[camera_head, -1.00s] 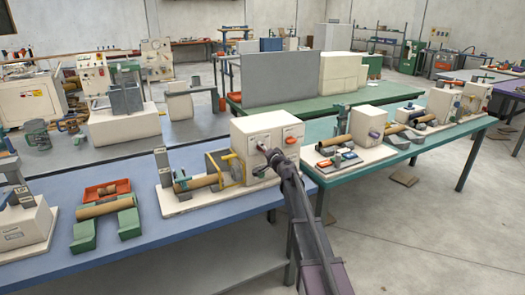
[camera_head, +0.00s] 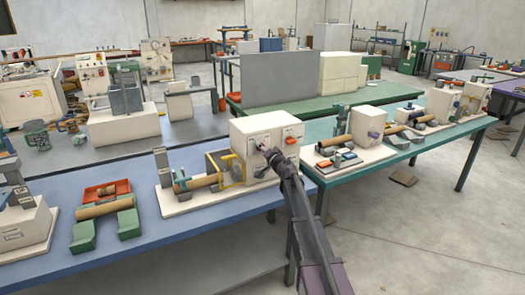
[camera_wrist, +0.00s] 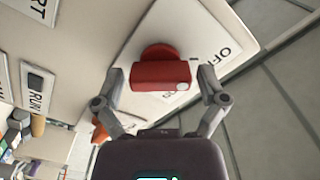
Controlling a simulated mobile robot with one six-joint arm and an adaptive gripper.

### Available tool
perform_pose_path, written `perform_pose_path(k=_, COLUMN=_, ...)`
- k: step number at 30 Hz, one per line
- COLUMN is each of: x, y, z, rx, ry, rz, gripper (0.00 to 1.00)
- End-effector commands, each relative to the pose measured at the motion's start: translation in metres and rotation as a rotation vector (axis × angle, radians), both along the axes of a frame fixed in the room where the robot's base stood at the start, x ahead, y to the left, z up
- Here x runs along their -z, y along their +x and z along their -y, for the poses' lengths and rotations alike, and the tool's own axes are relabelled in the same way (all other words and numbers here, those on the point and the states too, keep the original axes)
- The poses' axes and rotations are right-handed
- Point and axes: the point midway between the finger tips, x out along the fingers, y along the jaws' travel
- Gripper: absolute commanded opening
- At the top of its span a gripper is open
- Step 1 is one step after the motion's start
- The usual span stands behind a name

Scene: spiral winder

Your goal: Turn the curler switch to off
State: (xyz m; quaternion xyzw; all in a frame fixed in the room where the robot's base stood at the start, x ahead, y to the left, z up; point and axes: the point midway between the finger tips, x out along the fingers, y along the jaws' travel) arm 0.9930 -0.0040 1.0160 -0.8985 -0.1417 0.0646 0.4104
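The curler switch is a red knob (camera_wrist: 162,83) on a pale plate with lettering that reads "OFF", partly cut by the knob and fingers. In the head view the red switch (camera_head: 291,141) sits on the front of the cream machine box (camera_head: 262,128). My gripper (camera_wrist: 160,80) has one finger on each side of the knob in the wrist view. The fingers look open, with a narrow gap on both sides. In the head view my gripper (camera_head: 270,154) is small and dark against the box front, and its finger contact cannot be made out.
Other labelled plates, one reading "RUN" (camera_wrist: 39,92), lie left in the wrist view. A wooden roll (camera_head: 197,183) and yellow frame stand left of the box on the blue table (camera_head: 170,240). A teal table (camera_head: 350,175) with similar machines stands right.

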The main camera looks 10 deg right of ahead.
Motion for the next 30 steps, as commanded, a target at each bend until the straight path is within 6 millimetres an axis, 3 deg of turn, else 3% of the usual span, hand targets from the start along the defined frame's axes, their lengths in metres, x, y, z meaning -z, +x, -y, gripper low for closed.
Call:
perform_pose_path(k=17, x=0.0, y=-0.008, z=0.001, rx=-0.002, ry=0.001, rz=-0.001, gripper=1.0)
perform_pose_path(k=23, x=0.0, y=-0.028, z=0.007, rx=-0.001, ry=0.001, rz=0.0, gripper=1.0)
perform_pose_path(k=30, x=0.0, y=-0.064, z=0.018, rx=-0.001, ry=0.001, rz=-0.001, gripper=1.0)
